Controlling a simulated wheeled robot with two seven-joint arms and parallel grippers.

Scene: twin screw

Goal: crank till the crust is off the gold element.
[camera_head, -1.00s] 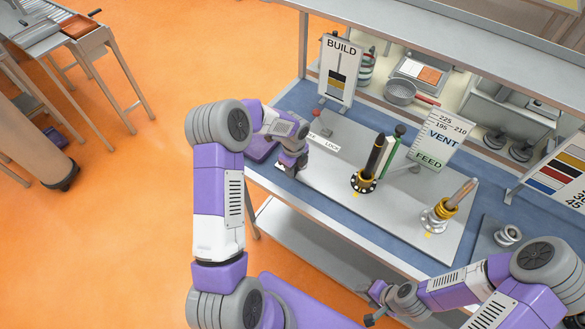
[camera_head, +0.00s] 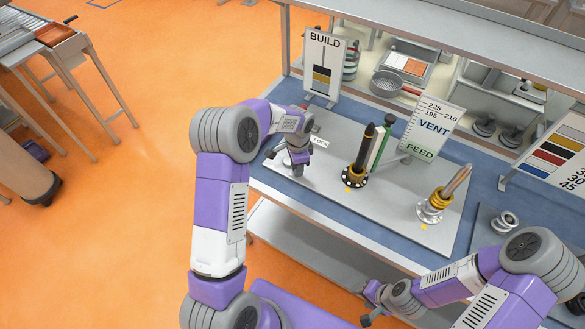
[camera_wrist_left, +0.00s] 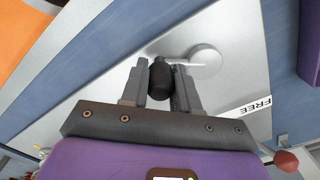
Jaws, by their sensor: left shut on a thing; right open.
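My left gripper (camera_head: 297,168) is at the left end of the grey plate (camera_head: 300,195). In the left wrist view its fingers (camera_wrist_left: 160,88) are shut on the black crank knob (camera_wrist_left: 161,78). A light crank arm runs from the knob to a round hub (camera_wrist_left: 205,56). I cannot tell which is the gold element. My right gripper (camera_head: 368,306) is open and empty near the front edge.
A BUILD board (camera_head: 324,62) with a black and gold gauge stands behind. The VENT/FEED board (camera_head: 432,128) stands behind the rods. A red-knobbed lever (camera_wrist_left: 286,161) is near the FREE label (camera_wrist_left: 257,105). A metal ring part (camera_head: 505,222) lies at right.

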